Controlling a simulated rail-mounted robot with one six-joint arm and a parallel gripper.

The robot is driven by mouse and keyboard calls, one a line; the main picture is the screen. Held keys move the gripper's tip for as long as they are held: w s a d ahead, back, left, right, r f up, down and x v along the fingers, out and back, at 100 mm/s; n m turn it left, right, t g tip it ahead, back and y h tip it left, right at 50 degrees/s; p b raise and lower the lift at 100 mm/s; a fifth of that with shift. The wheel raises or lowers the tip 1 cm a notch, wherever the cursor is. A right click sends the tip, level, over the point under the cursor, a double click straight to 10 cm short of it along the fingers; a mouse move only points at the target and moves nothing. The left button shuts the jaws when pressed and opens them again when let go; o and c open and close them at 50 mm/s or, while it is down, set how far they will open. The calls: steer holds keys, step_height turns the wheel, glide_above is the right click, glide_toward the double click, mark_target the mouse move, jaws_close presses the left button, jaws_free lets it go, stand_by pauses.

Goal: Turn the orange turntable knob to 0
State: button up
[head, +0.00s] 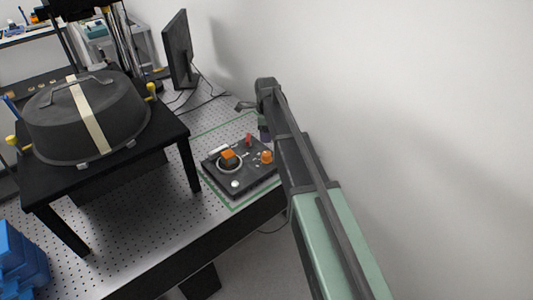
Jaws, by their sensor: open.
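A black control box (241,181) lies on the perforated table near its right edge. On its top, an orange block-shaped knob (229,155) sits inside a pale ring. A second, rounder orange knob (266,157) is at the box's right side. I cannot read which of them is the turntable knob, nor any scale marks. My gripper (264,134) hangs from the end of my arm, just above and behind the box's right side, apart from both orange knobs. It is open and seems empty; its fingertips are small and partly hidden by my arm.
A red switch (248,140) and a white button (235,184) are also on the box. A green outline (222,126) surrounds it. A black stand (105,163) carrying a dark domed cover (50,119) is left. A monitor (178,50) stands behind; the wall is right.

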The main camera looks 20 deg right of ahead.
mark_target(266, 153)
step_height(266, 153, down, 11)
steer(key=b, duration=1)
steer(key=shift+b, duration=0.4)
steer(key=shift+r, duration=0.1)
steer(key=shift+r, duration=0.1)
steer(key=shift+c, duration=0.5)
steer(key=c, duration=0.8)
steer(key=shift+c, duration=0.2)
